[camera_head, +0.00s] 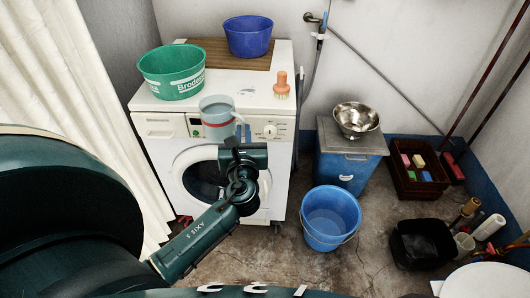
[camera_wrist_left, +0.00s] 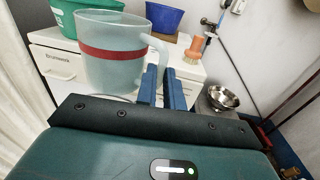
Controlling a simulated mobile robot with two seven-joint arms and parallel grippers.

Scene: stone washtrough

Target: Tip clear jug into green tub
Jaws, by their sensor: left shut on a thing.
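The clear jug (camera_head: 216,117), translucent with a red band, is upright in front of the washing machine top in the head view. It also fills the upper left of the left wrist view (camera_wrist_left: 110,65). My left gripper (camera_head: 240,134) is shut on the jug's handle; its blue fingers (camera_wrist_left: 160,86) show at the handle in the wrist view. The green tub (camera_head: 172,71), with white lettering, stands on the left of the machine top, behind and left of the jug. What is inside the jug is hard to tell. My right gripper is not in view.
The white washing machine (camera_head: 222,92) carries a blue basin (camera_head: 248,36) on a wooden board and a peach-coloured brush (camera_head: 281,85). A blue bucket (camera_head: 330,217) stands on the floor at right. A metal bowl (camera_head: 356,119) rests on a lidded blue bin. A white curtain (camera_head: 75,90) hangs at left.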

